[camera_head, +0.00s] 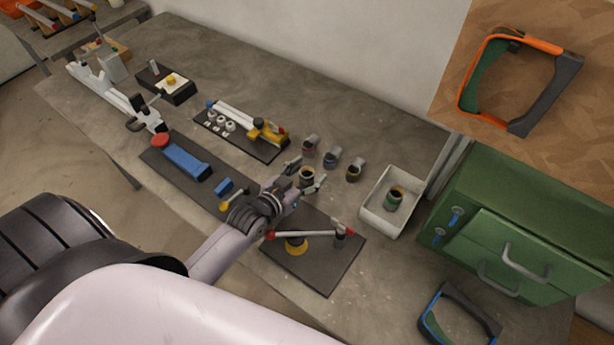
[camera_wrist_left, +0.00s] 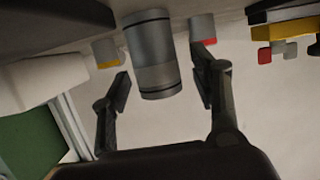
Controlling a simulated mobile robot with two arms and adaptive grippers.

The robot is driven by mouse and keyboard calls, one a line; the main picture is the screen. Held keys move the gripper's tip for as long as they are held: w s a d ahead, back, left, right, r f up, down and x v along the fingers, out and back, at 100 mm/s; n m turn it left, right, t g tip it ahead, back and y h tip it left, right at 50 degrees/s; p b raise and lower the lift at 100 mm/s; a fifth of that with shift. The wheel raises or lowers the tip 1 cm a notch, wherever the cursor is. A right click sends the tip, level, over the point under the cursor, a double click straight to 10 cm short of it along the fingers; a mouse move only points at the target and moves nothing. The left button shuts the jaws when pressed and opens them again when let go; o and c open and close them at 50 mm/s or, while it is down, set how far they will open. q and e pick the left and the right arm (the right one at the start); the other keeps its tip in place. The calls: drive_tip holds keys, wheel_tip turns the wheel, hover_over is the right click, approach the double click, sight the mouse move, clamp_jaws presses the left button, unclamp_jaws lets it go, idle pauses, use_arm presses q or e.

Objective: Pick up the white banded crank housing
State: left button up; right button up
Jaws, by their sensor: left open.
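A grey crank housing (camera_head: 307,175) stands on the grey table at my left gripper's fingers. In the left wrist view this housing (camera_wrist_left: 152,50) is a grey cylinder with dark rings and a paler band between them; I take it for the white banded one. My left gripper (camera_head: 305,172) is open, with one finger on each side of it. In the left wrist view the fingers (camera_wrist_left: 162,82) stand apart from the housing, with gaps on both sides. My right gripper is not in view.
Housings with red (camera_head: 309,145), blue (camera_head: 331,158) and yellow (camera_head: 353,171) bands stand close behind. A white bin (camera_head: 372,217) to the right holds a green-banded housing (camera_head: 394,200). A dark mat with a crank fixture (camera_head: 325,265) lies in front. A green drawer cabinet (camera_head: 535,210) stands far right.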

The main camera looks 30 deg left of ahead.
use_arm(q)
clamp_jaws()
idle(0.8)
